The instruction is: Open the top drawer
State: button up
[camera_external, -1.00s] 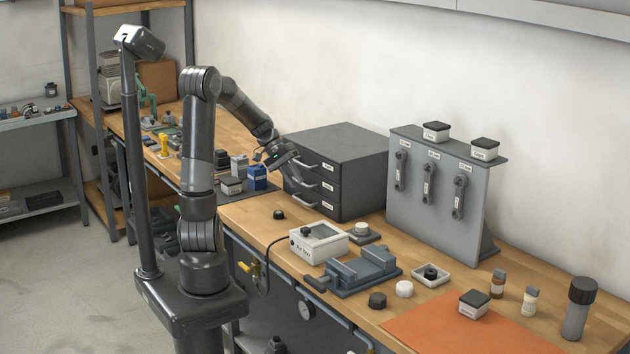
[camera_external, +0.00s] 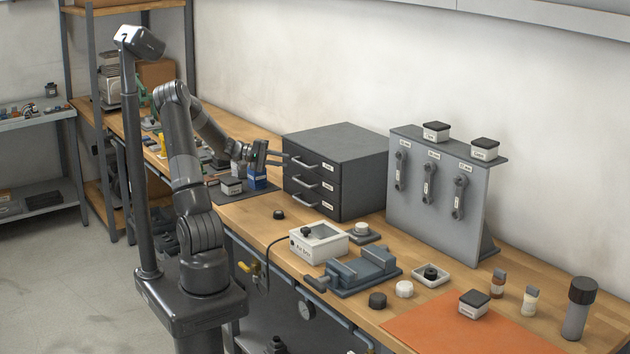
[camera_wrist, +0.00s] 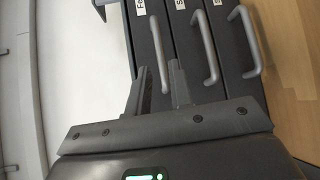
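The dark grey drawer cabinet (camera_external: 345,160) stands on the bench with three stacked drawers, all looking closed. The top drawer's bar handle (camera_external: 303,162) is on its front, left of a white label. My gripper (camera_external: 285,158) is level with this handle, its fingers pointing at the cabinet front. In the wrist view the cabinet appears turned sideways, with the top drawer leftmost. There my gripper (camera_wrist: 158,78) is open, its two fingers apart, with the top handle (camera_wrist: 158,50) appearing between them. Contact with the handle cannot be told. The two lower handles show to the right in that view.
A grey panel with wrenches (camera_external: 440,200) stands right of the cabinet. Bench before the drawers is mostly clear.

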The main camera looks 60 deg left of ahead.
aim_at(298, 163)
jog(key=x, duration=0.7)
jog(key=shift+w+d, duration=0.1)
jog(key=shift+c, duration=0.4)
grip_shut()
